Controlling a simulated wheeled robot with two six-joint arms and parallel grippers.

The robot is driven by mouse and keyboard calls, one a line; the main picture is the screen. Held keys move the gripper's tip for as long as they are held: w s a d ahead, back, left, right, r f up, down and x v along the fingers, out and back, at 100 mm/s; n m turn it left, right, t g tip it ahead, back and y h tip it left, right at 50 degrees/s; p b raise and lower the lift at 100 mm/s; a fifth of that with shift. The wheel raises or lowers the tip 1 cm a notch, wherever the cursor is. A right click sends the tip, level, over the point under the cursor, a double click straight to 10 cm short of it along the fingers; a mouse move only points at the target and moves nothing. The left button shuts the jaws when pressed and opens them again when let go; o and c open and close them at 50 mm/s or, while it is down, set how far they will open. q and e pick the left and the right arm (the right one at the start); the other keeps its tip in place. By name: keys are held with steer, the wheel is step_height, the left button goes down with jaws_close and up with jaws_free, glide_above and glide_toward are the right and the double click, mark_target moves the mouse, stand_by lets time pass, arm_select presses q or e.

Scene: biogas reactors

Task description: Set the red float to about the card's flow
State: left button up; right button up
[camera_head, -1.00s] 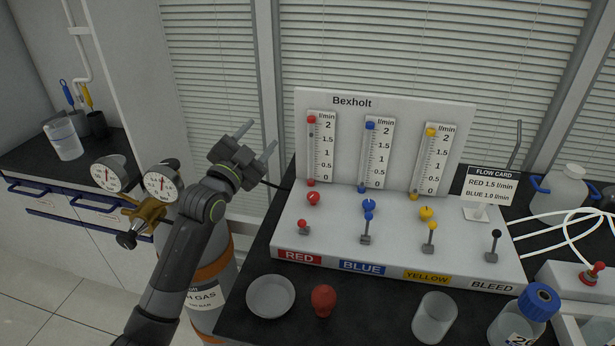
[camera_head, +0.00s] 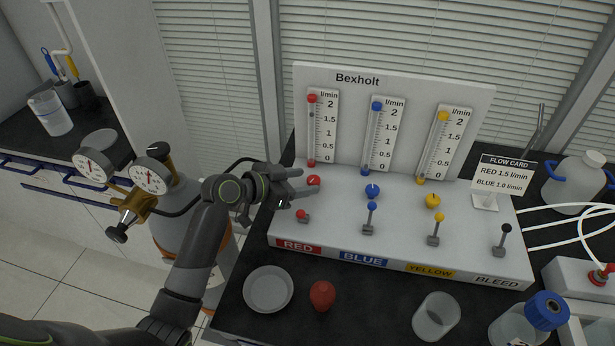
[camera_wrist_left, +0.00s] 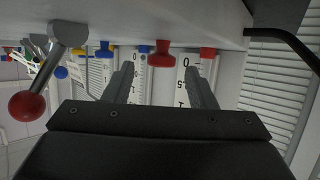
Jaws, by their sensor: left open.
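The Bexholt panel (camera_head: 390,85) carries a red flow tube (camera_head: 311,130) with red ends. A small dark mark shows high in it; I cannot tell whether this is the float. The round red knob (camera_head: 313,180) sits below the tube. My left gripper (camera_head: 308,181) is open, its fingertips at either side of the knob. In the left wrist view the knob (camera_wrist_left: 162,55) shows between the fingers, apart from both; contact is not seen. The flow card (camera_head: 502,174) reads RED 1.5 l/min, BLUE 1.0 l/min. My right gripper is out of view.
The red toggle lever (camera_head: 303,215) stands close below the gripper. Blue (camera_head: 372,191) and yellow (camera_head: 433,201) knobs lie to the right. A grey dish (camera_head: 268,289), red bulb (camera_head: 322,295) and clear beaker (camera_head: 436,316) stand in front. A gas cylinder with gauges (camera_head: 152,176) is left.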

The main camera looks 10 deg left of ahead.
arm_select(q)
steer(key=shift+x, duration=1.15)
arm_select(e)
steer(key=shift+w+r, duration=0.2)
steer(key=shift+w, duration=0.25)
arm_select(q)
steer(key=shift+a, duration=0.1)
steer(key=c, duration=0.9)
steer(key=m+b, duration=0.1)
steer(key=g+h+b, duration=0.1)
steer(key=b, duration=0.1)
steer(key=m+g+h+b, duration=0.1)
steer(key=b, duration=0.1)
steer(key=shift+w+a+f+m, duration=0.15)
steer(key=shift+w+f+m, duration=0.1)
steer(key=shift+m, duration=0.05)
steer(key=shift+c, duration=0.2)
steer(key=shift+r+m+g+b, duration=0.25)
steer(key=shift+m+g+b, duration=0.2)
steer(key=shift+b, duration=0.35)
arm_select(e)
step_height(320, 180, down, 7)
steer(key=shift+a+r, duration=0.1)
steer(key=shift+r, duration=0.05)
arm_select(q)
steer(key=o, duration=0.9)
steer(key=shift+o, duration=0.2)
steer(key=shift+r, duration=0.1)
